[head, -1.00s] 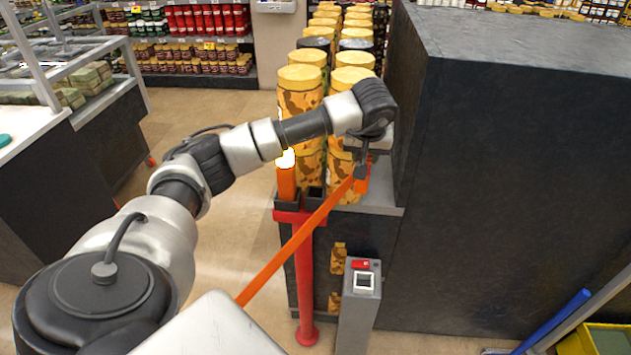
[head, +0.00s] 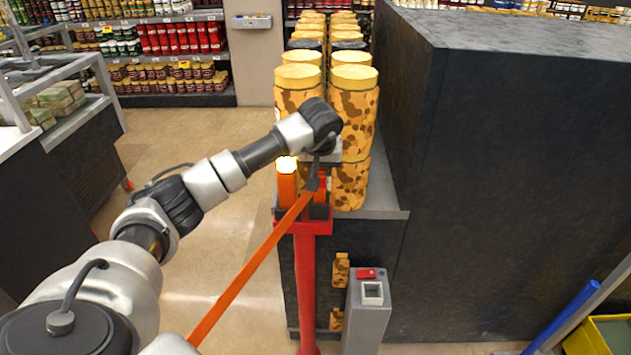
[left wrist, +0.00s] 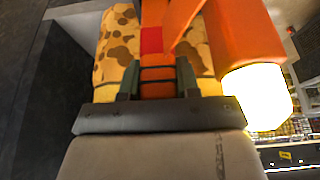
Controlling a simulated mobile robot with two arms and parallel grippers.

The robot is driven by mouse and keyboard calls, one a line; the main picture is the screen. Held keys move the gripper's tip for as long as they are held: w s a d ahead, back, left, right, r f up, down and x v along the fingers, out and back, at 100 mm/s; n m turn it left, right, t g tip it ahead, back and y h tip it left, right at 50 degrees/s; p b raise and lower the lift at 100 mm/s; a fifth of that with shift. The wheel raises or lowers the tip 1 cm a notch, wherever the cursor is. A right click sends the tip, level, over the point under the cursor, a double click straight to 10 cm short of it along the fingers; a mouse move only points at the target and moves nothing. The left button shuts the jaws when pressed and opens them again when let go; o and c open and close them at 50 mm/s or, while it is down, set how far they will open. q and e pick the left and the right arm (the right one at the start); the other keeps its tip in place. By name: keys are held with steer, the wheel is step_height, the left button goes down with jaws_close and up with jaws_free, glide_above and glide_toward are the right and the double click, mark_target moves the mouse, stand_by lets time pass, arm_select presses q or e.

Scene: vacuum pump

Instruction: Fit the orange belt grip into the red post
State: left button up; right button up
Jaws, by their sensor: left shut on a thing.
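The red post (head: 306,275) stands in front of the shelf of jars. Its red top bracket (head: 303,228) carries two dark sockets side by side. My left gripper (head: 318,178) is over the right socket, shut on the orange belt grip (left wrist: 158,82). In the left wrist view the grip sits between both fingers. The grip's lower end is at the right socket in the head view; I cannot tell whether it is inside. The orange belt (head: 245,278) runs taut from the grip down to the lower left. My right gripper is not in view.
An orange block with a glowing top (head: 287,180) stands in the left socket, close beside my gripper. Tan spotted jars (head: 352,110) stand behind the post. A grey box with a red button (head: 368,310) is right of it. A large dark block (head: 520,170) fills the right.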

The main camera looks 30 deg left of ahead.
arm_select(q)
step_height(320, 180, down, 3)
steer(key=shift+f+b, duration=0.1)
steer(key=shift+b, duration=0.75)
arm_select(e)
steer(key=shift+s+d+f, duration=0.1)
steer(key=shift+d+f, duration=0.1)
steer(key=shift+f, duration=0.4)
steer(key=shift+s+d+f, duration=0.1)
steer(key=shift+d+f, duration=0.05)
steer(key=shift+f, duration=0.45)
arm_select(q)
steer(key=o, duration=1)
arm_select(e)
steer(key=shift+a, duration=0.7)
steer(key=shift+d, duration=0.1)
